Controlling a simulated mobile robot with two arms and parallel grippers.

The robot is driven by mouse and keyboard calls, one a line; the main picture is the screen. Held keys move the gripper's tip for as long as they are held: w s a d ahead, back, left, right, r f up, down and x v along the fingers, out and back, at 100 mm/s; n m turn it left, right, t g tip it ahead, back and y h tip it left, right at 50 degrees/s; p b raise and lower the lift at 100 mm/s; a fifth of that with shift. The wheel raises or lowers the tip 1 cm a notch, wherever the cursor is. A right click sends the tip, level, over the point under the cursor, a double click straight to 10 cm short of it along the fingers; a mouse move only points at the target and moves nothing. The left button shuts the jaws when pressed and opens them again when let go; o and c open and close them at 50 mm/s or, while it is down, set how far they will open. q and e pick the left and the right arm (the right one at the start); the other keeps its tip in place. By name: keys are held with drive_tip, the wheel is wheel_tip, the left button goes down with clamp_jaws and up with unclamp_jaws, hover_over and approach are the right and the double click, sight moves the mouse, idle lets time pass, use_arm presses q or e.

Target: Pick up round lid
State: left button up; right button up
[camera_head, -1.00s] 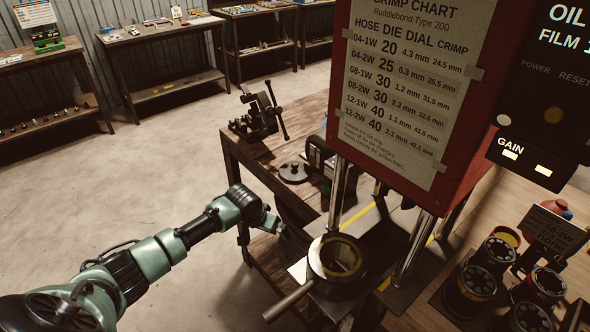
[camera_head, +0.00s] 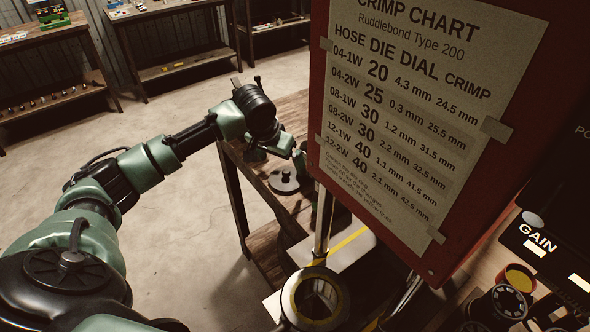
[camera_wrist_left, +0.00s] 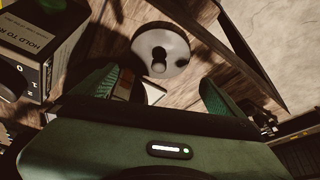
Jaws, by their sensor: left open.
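The round lid (camera_head: 284,183) is a grey disc with a dark knob in its middle. It lies flat on the wooden bench (camera_head: 262,185) at the centre of the head view. My left gripper (camera_head: 287,152) is open and empty above the bench, just beyond the lid in the picture. In the left wrist view the lid (camera_wrist_left: 176,46) lies ahead of the fingertips of my left gripper (camera_wrist_left: 158,92), roughly centred between them and apart from them. My right gripper is not in view.
A red panel with a crimp chart (camera_head: 400,110) stands close to the right of the lid. The crimper's round head (camera_head: 290,300) is in front. In the left wrist view a labelled box (camera_wrist_left: 40,45) stands left of the lid. Open floor (camera_head: 170,220) lies left of the bench.

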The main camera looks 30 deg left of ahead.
sight(286, 171)
use_arm(q)
drive_tip(key=shift+w+f, duration=0.15)
drive_tip(key=shift+f, duration=0.3)
drive_tip(key=shift+s+p+x, duration=0.25)
drive_tip(key=shift+p+x, duration=0.65)
drive_tip(key=shift+x, duration=0.15)
drive_tip(key=x, duration=0.3)
drive_tip(key=shift+w+d+p, duration=0.1)
drive_tip(key=shift+d+p, duration=0.05)
drive_tip(key=shift+p, duration=0.2)
drive_tip(key=shift+w+f, duration=0.3)
drive_tip(key=shift+f, duration=0.25)
drive_tip(key=shift+s+r, duration=0.1)
drive_tip(key=c, duration=0.9)
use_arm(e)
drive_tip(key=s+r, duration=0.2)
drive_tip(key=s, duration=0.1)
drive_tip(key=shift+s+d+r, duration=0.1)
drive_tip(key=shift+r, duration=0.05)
